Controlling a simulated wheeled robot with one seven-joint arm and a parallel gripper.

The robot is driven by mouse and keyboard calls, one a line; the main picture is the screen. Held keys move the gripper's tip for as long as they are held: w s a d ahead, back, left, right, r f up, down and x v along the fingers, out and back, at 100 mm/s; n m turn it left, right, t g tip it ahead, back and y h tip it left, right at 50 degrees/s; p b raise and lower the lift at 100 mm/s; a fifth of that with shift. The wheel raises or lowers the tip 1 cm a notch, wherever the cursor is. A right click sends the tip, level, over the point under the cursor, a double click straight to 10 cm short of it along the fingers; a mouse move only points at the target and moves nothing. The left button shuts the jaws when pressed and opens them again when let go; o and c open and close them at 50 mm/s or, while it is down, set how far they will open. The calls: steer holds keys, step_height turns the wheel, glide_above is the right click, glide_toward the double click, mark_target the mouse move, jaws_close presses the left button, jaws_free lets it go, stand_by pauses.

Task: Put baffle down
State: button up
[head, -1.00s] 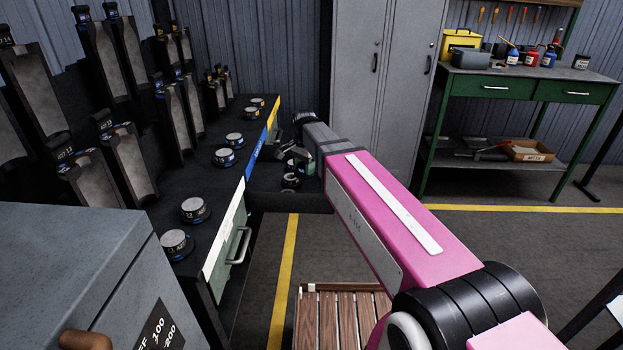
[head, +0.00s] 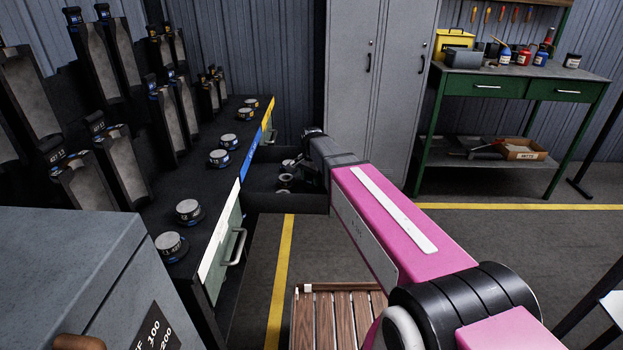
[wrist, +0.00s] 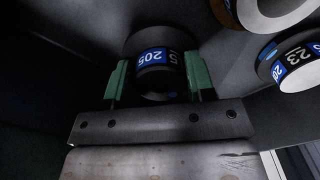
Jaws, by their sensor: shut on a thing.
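My gripper (wrist: 158,82) is shut on a dark round baffle (wrist: 153,57) with a blue label reading 205. Its two green fingers press on opposite sides of the baffle in the wrist view. In the head view my gripper (head: 306,172) is low over the dark open drawer (head: 262,178) beyond the long rack. The held baffle cannot be made out clearly there. Other round pieces (head: 286,181) lie in the drawer just left of my gripper. In the wrist view a piece marked 23 (wrist: 298,62) is at the right, apart from the held baffle. Contact beneath the held baffle cannot be told.
The long dark rack (head: 205,190) at the left carries tall upright moulds (head: 122,165) and several round pieces (head: 189,210). Grey lockers (head: 375,80) stand behind my arm. A green workbench (head: 520,85) is at the back right. The floor between is open.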

mark_target(311, 176)
steer(key=shift+f, duration=0.1)
steer(key=o, duration=1.1)
step_height(311, 176, up, 12)
steer(key=shift+r, duration=0.15)
